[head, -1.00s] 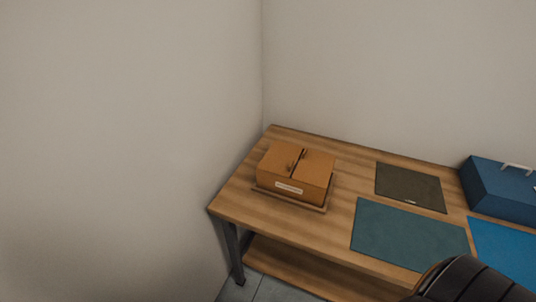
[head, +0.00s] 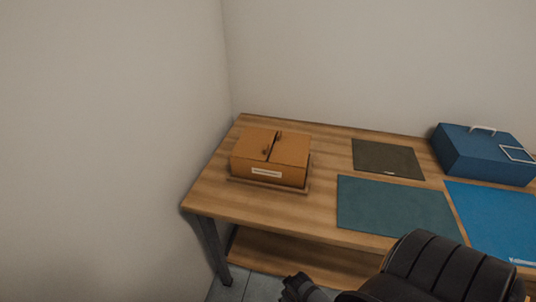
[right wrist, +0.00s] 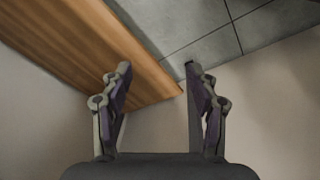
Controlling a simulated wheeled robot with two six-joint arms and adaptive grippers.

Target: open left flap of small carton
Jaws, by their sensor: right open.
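The small carton (head: 269,158) sits at the left end of the wooden table in the head view. It is brown, with a white label on its front, and rests on a thin base. Its two top flaps, the left flap (head: 253,141) and the right flap (head: 290,149), lie closed with a narrow dark gap between them. A small dark tab shows on each flap by the gap. My right gripper (right wrist: 158,78) is open and empty in the right wrist view, with a wooden edge and floor tiles beyond it. The left gripper is not in view.
The wooden table (head: 325,150) carries a dark mat (head: 387,160), a teal mat (head: 395,207) and a blue mat (head: 500,220). A blue box with a handle (head: 482,152) stands at the back right. Walls close in behind and left. My dark arm covers the lower right.

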